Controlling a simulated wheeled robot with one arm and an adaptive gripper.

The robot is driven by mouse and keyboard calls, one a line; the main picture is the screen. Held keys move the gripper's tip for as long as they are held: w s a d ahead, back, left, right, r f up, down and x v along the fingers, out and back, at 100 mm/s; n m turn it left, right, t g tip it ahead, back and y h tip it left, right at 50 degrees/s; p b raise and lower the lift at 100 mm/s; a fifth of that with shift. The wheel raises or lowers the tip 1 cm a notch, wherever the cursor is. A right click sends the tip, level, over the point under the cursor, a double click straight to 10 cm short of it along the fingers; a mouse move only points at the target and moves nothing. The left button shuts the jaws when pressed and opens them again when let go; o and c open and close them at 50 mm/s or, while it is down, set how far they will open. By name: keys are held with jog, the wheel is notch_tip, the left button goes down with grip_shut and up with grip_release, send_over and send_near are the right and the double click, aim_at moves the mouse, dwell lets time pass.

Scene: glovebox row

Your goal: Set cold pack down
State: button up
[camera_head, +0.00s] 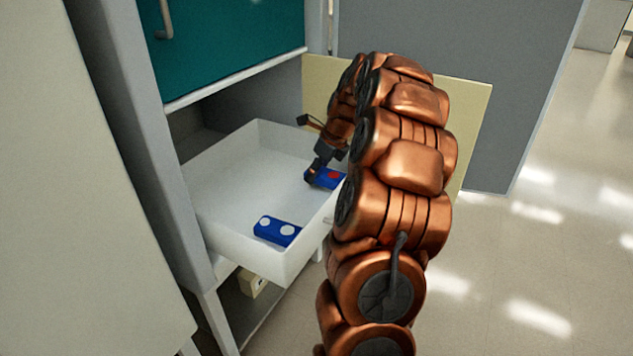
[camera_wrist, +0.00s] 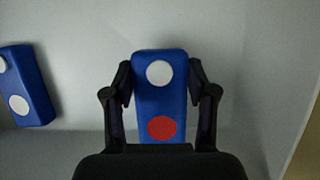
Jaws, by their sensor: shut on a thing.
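A blue pack (camera_head: 325,178) with one white and one red dot is between the fingers of my gripper (camera_head: 312,174), at the right side of a white open drawer (camera_head: 218,205). In the wrist view the pack (camera_wrist: 160,98) stands lengthwise between the two dark fingers of my gripper (camera_wrist: 160,80), which are shut on its sides. I cannot tell whether the pack touches the drawer floor. A second blue pack (camera_head: 276,231) with two white dots lies in the drawer near its front corner. It also shows at the left of the wrist view (camera_wrist: 26,86).
The drawer is pulled out of a grey cabinet (camera_head: 150,150) below a teal door (camera_head: 230,45). A pale yellow panel (camera_head: 470,120) stands behind my arm. The middle of the drawer floor is clear. Open floor (camera_head: 540,260) lies to the right.

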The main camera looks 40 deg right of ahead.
aim_at(317, 179)
jog(key=shift+f+b, duration=0.3)
jog(key=shift+f, duration=1.2)
jog(key=o, duration=1.3)
jog(key=shift+f, duration=0.1)
jog(key=p+v, duration=0.3)
jog(key=v, duration=0.9)
jog(key=shift+p, duration=0.3)
